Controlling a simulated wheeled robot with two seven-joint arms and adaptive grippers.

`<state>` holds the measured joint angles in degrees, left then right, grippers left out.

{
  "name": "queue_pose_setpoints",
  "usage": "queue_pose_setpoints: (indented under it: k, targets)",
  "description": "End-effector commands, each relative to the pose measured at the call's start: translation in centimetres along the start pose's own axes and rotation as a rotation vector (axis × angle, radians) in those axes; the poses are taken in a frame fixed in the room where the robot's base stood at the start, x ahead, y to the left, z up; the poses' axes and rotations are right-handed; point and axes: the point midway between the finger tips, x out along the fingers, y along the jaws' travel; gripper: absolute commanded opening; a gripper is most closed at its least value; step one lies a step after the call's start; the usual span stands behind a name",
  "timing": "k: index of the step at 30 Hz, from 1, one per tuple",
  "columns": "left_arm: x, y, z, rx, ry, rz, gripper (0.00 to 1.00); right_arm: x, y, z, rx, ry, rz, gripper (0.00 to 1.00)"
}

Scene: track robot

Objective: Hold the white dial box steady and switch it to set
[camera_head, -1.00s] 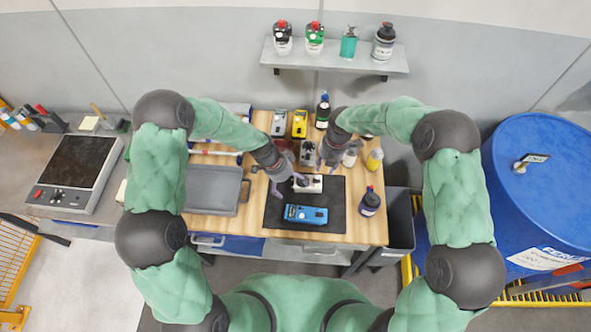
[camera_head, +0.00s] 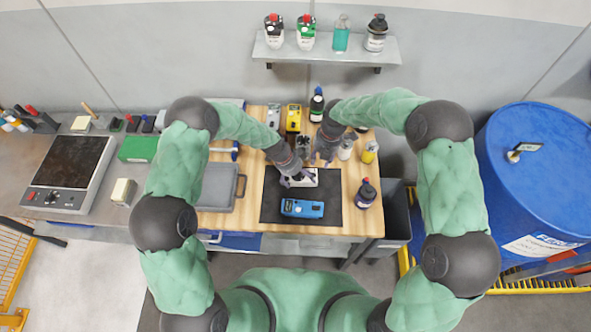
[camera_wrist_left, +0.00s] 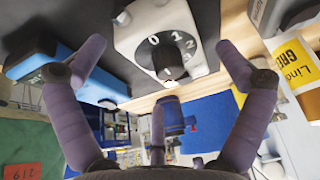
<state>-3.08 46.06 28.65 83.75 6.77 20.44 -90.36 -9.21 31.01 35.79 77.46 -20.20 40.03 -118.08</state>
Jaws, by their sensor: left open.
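The white dial box (camera_head: 308,177) sits on the black mat (camera_head: 345,210) on the wooden bench. In the left wrist view the white dial box (camera_wrist_left: 187,22) shows a black round dial (camera_wrist_left: 165,52) with white numbers. My left gripper (camera_head: 288,180) is at the left side of the box in the head view and partly covers it. In the wrist view its fingers (camera_wrist_left: 160,68) are spread open around the dial end; contact cannot be told. My right gripper (camera_head: 323,156) hangs just behind and right of the box; its finger state is too small to tell.
A blue device (camera_head: 302,208) lies on the mat in front of the box. A dark bottle (camera_head: 366,193) stands right of the mat, and a grey tray (camera_head: 215,187) lies to its left. Yellow and grey devices and several bottles stand behind the grippers.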

Motion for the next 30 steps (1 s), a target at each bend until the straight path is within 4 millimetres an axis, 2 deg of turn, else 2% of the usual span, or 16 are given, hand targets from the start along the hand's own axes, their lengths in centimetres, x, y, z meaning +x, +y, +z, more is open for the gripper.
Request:
queue_pose_setpoints:
  k: [6,17,23,25,26,30]
  targets:
    - [1.9,0.0,0.0,0.000,0.000,-0.001,1.00,0.0,0.0,0.0,0.000,0.000,0.000,0.39]
    - [2.1,-0.1,0.0,0.000,0.000,-0.002,1.00,0.0,0.0,0.0,0.000,0.000,0.000,0.39]
    - [2.1,-0.1,0.0,0.000,0.000,-0.002,0.44,0.0,0.0,0.0,0.000,0.000,0.000,0.39]
    - [2.2,-0.1,0.0,0.000,0.000,-0.002,0.40,0.0,0.0,0.0,0.000,0.000,0.000,0.39]
    - [2.2,-0.1,0.0,-0.001,0.000,-0.002,0.74,0.0,0.0,0.0,0.000,0.000,0.000,0.39]
    - [2.2,-0.1,0.0,-0.001,0.000,-0.002,0.34,0.0,0.0,0.0,0.000,0.000,0.000,0.39]
